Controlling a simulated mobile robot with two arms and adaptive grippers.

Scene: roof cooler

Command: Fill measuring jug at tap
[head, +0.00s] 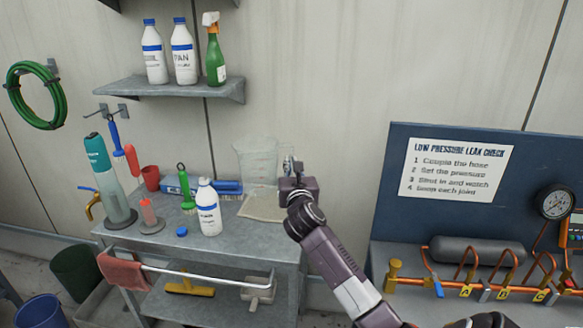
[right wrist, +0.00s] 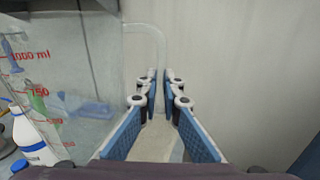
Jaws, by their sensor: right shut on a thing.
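The measuring jug (head: 258,158) is clear, with red marks in the right wrist view (right wrist: 80,60). It is upright at the right back of the grey bench, over a beige mat. I cannot tell whether it touches the mat. My right gripper (head: 291,172) is at the jug's right side. In the right wrist view its blue-padded fingers (right wrist: 161,100) are shut on the jug's handle (right wrist: 158,38). I see no clear water in the jug. A brass tap (head: 94,211) with a blue lever is at the bench's left end. My left gripper is out of view.
A white bottle (head: 208,212), a green brush (head: 186,190) and a tall teal-topped cylinder (head: 112,185) stand on the bench between jug and tap. A shelf (head: 172,90) with bottles hangs above. A leak-check panel (head: 480,222) with copper pipes stands at right.

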